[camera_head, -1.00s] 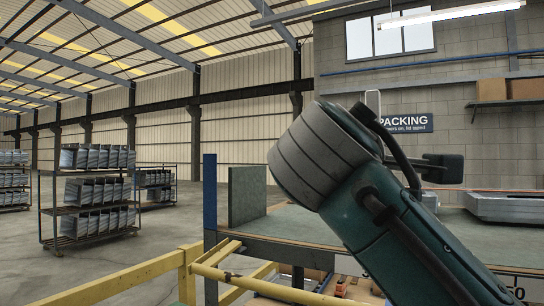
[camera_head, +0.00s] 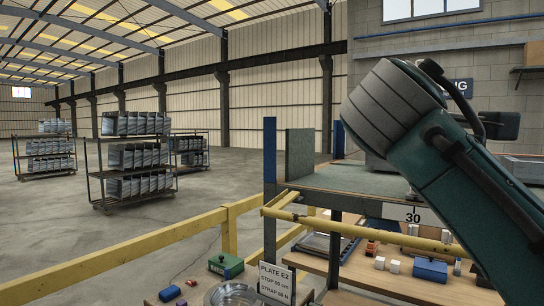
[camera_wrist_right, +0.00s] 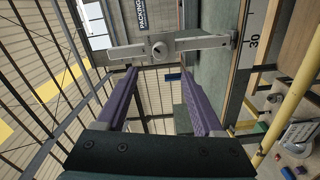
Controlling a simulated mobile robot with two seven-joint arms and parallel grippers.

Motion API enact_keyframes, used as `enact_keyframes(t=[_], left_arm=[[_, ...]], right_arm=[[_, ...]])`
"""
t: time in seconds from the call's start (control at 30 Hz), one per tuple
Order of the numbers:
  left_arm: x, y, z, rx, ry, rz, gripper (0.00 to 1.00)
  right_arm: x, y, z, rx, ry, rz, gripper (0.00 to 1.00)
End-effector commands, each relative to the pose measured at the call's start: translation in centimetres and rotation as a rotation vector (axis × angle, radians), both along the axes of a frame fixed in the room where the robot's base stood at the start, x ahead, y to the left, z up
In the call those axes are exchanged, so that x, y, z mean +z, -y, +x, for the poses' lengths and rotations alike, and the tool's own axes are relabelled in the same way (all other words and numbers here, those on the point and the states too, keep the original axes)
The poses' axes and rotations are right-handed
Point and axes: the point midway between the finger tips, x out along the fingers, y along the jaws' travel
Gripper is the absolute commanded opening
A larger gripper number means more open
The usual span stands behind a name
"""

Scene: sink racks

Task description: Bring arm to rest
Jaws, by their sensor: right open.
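My right arm (camera_head: 450,165), dark green with a grey ribbed joint, reaches in from the lower right in the head view. It stands in front of the bench (camera_head: 350,182) and hides part of it. My right gripper (camera_wrist_right: 158,72) shows in the right wrist view with its two purple-sided fingers apart. Nothing is visibly held between them. A grey metal bar with a round knob (camera_wrist_right: 158,47) crosses just beyond the fingertips; I cannot tell whether it touches them. My left gripper is not in view.
A yellow rail (camera_head: 140,243) runs in front of the bench. A lower shelf (camera_head: 395,283) holds small blocks, a blue box (camera_head: 430,269) and a tray. A green box (camera_head: 226,265) and a plate sign (camera_head: 274,283) are at the lower front. Loaded racks (camera_head: 132,160) stand on the open floor.

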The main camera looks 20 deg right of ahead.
Motion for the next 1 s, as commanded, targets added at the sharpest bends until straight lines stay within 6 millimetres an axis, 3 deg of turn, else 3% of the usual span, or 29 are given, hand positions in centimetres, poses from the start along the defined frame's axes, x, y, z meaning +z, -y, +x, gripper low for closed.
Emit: enact_keyframes(t=[0.13,0.27,0.4,0.53,0.7,0.8,0.9,1.0], left_arm=[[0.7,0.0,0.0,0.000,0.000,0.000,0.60],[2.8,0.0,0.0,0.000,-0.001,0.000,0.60],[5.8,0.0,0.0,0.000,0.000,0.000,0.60],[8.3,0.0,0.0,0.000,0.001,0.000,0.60],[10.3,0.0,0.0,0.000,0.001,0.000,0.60],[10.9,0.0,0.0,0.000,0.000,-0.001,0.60],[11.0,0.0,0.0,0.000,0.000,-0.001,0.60],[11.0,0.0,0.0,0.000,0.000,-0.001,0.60]], right_arm=[[-1.4,-0.1,-0.4,0.017,-0.020,0.054,0.69],[-6.7,-0.9,-2.7,0.065,-0.095,0.256,0.69],[-13.8,-3.3,-8.6,0.096,-0.222,0.598,0.69],[-18.2,-6.5,-16.1,0.072,-0.351,0.909,0.69],[-19.8,-10.4,-24.7,0.001,-0.493,1.205,0.69],[-19.8,-11.8,-27.8,-0.031,-0.543,1.303,0.69],[-19.8,-12.5,-29.2,-0.049,-0.570,1.350,0.69],[-19.8,-12.6,-29.3,-0.051,-0.572,1.354,0.69]])
